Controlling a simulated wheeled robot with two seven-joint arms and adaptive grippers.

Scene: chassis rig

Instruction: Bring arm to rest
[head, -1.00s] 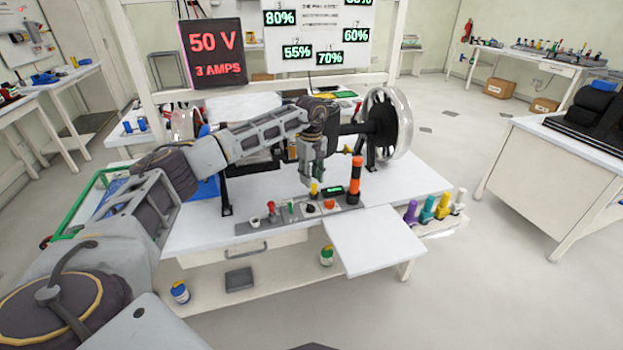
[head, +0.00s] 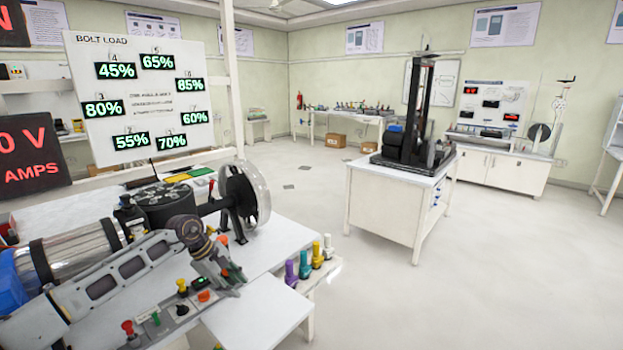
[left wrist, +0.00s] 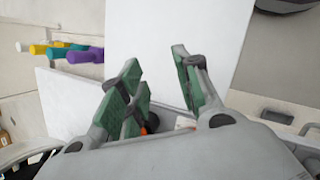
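My left arm comes in from the lower left of the head view. My left gripper (head: 228,276) is over the control strip on the white bench (head: 268,242), close to its knobs and buttons. In the left wrist view the left gripper (left wrist: 150,68) has its green-padded fingers spread apart with nothing between them. A white board (left wrist: 158,25) lies beyond the fingertips. Whether the gripper touches the control strip cannot be told. My right gripper is in neither view.
The rig's wheel (head: 243,195) stands behind the gripper. Purple (head: 291,273), teal, yellow and white pegs stand right of it. A white cabinet (head: 392,210) with a black machine stands farther right. Open floor (head: 420,300) lies between.

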